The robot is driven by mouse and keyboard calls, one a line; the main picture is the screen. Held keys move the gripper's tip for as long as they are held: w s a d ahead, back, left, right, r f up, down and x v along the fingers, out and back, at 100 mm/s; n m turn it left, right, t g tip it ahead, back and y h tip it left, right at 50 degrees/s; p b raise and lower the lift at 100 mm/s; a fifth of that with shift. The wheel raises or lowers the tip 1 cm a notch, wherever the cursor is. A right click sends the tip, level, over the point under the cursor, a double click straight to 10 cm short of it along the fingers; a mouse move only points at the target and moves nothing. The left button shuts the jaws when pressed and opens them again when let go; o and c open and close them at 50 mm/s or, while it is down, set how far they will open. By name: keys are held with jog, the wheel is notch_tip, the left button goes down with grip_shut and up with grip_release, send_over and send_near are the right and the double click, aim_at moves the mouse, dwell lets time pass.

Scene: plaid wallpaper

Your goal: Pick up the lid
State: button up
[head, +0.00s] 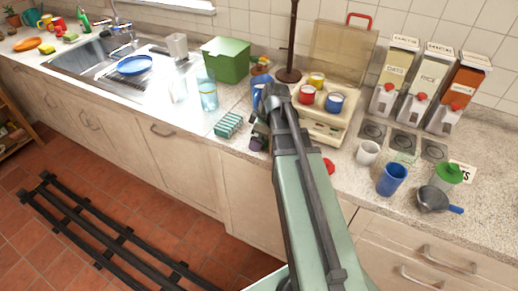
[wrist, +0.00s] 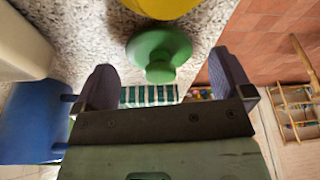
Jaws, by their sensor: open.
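A round green lid with a small knob (wrist: 159,52) shows in the wrist view, above the speckled counter and between the tips of my gripper (wrist: 164,72). A yellow thing (wrist: 160,6) is cut off right behind it; I cannot tell if they touch. My gripper is open, with one purple finger on each side of the lid and nothing held. In the head view my gripper (head: 259,131) is low over the counter's front edge. I cannot make out this lid there; my gripper and arm cover that spot.
A teal striped block (head: 228,124) lies just left of my gripper. A blue cup (head: 258,95) stands close behind it. A green box (head: 226,60) is farther back. A green-topped jar (head: 449,173), blue cup (head: 392,179) and pan (head: 434,200) stand at the right.

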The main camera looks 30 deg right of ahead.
jog(key=shift+f, duration=0.35)
jog(key=c, duration=1)
